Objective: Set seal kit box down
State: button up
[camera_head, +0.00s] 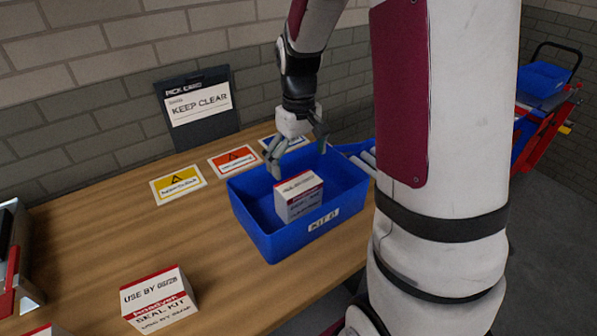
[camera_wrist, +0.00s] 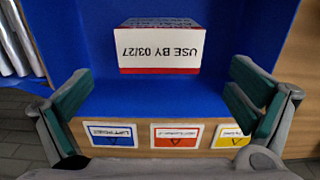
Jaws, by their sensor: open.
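A white seal kit box (camera_head: 299,197) with a red stripe sits inside the blue bin labelled KIT (camera_head: 261,236). In the wrist view the box (camera_wrist: 160,50) rests on the bin's blue floor and reads USE BY 03/27, upside down. My gripper (camera_head: 296,153) is above the back part of the bin, apart from the box, with its fingers spread and nothing between them. The wrist view shows the two green-padded fingers (camera_wrist: 163,100) wide apart. A second box (camera_head: 159,299), marked SEAL KIT and USE BY 09/28, stands on the wooden table at the front left.
Warning cards, yellow (camera_head: 178,184) and red (camera_head: 234,160), lie behind the bin. A KEEP CLEAR board (camera_head: 198,107) stands at the table's back. A grey metal item (camera_head: 20,262) is at the left edge. The table's middle left is clear.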

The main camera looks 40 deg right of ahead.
jog(key=s+a+r+t, duration=0.2)
jog(key=s+a+r, duration=0.5)
jog(key=r, duration=0.4)
jog(key=s+a+r+t, duration=0.1)
jog(key=s+a+r, duration=0.1)
jog(key=s, duration=0.3)
jog(key=s+a+r+t, duration=0.2)
jog(key=s+a+r, duration=0.1)
jog(key=s, duration=0.3)
jog(key=shift+s+a, duration=0.2)
jog(key=shift+a, duration=0.25)
